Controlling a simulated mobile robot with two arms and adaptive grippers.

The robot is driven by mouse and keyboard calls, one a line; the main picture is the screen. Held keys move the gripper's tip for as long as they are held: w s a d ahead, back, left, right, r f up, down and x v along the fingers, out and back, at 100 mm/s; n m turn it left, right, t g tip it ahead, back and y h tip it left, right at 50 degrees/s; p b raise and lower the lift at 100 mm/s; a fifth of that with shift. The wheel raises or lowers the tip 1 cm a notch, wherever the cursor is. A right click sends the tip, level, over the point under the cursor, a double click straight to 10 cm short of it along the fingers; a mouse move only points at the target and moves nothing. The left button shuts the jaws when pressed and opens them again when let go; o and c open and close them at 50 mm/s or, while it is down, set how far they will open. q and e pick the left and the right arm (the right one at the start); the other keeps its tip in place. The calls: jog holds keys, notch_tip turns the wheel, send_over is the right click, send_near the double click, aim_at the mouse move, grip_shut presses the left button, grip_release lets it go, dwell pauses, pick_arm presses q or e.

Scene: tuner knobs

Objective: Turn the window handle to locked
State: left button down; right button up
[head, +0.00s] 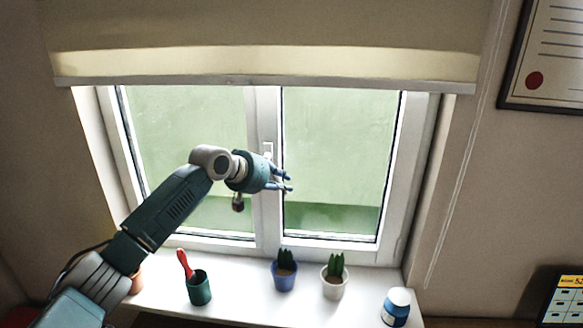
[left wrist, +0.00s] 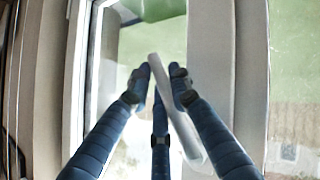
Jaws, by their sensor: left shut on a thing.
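The window handle (head: 268,149) is white and sits on the middle frame of the closed window. In the head view only its upper part shows, and my left gripper hides the rest. In the left wrist view the handle (left wrist: 172,105) is a pale grey bar, slanting from upper left to lower right between my fingers. My left gripper (head: 288,183) is in front of the middle frame, with its blue fingers pointing right. In the left wrist view the fingertips of this gripper (left wrist: 161,72) are shut on the bar near its upper end. My right gripper is not in view.
A roller blind (head: 265,60) hangs above. A cord (head: 465,160) hangs at right.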

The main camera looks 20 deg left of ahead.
pick_arm(q)
jog(key=shift+a+m+y+p, duration=0.4)
jog(key=shift+a+y+p, duration=0.15)
jog(key=shift+y+p, duration=0.15)
jog(key=shift+s+a+f+g+y, duration=0.1)
jog(key=shift+a+f+g+y, duration=0.05)
jog(key=shift+a+g+y, duration=0.15)
jog(key=shift+s+a+f+m+g+y+p, duration=0.15)
jog(key=shift+a+f+m+g+y+p, duration=0.1)
jog(key=shift+a+m+y, duration=0.25)
jog(key=shift+s+a+f+m+g+y+p, duration=0.15)
jog(key=shift+a+m+y+p, duration=0.15)
jog(key=shift+a+y, duration=0.25)
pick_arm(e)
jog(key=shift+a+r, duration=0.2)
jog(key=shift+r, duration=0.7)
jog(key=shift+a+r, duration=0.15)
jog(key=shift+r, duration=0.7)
pick_arm(q)
jog(key=c, duration=1.6)
grip_release()
jog(key=shift+o, duration=0.3)
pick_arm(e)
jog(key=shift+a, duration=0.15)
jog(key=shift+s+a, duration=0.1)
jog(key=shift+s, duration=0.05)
